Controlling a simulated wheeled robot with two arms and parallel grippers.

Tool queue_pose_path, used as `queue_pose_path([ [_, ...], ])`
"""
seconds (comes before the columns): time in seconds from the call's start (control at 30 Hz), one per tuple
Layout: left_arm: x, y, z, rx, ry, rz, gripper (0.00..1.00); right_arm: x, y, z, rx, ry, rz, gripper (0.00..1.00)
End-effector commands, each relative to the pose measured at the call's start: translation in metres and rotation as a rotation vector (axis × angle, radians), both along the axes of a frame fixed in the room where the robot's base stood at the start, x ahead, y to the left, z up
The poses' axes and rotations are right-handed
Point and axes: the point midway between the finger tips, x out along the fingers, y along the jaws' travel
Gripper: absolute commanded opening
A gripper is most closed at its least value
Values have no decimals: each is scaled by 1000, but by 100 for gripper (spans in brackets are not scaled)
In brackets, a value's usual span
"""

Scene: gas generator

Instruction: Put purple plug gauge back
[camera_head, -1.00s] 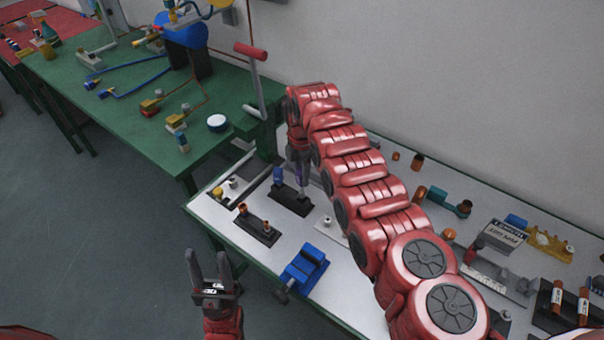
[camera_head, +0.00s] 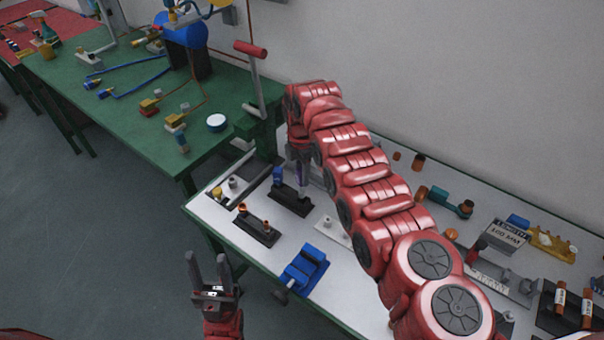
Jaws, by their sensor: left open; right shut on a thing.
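The purple plug gauge (camera_head: 301,182) is upright in my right gripper (camera_head: 300,168), which points down from the red arm. The gauge's lower end is at a black holder block (camera_head: 284,201) on the white table; I cannot tell if it is seated in it. A blue piece (camera_head: 278,176) stands at the left end of the same block. My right gripper is shut on the gauge, and my arm hides part of the area behind it. My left gripper (camera_head: 208,270) is open and empty, in front of the table's front left edge.
Another black block (camera_head: 257,230) with copper-coloured pieces stands in front of the holder. A blue vise (camera_head: 304,270) sits at the table's front edge. Several fittings lie on the right of the table.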

Motion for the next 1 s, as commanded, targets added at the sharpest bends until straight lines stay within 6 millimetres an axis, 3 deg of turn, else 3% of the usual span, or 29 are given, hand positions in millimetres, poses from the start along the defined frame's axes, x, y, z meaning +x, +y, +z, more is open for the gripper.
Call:
queue_pose_path([
  [0.4, 0, 0, -1, 0, 0, 0, 50, 0, 0, -1, 0, 0, -1, 0],
  [1.0, 0, 0, -15, 0, 0, 0, 50, 0, 0, -18, 1, -1, -1, 0],
])
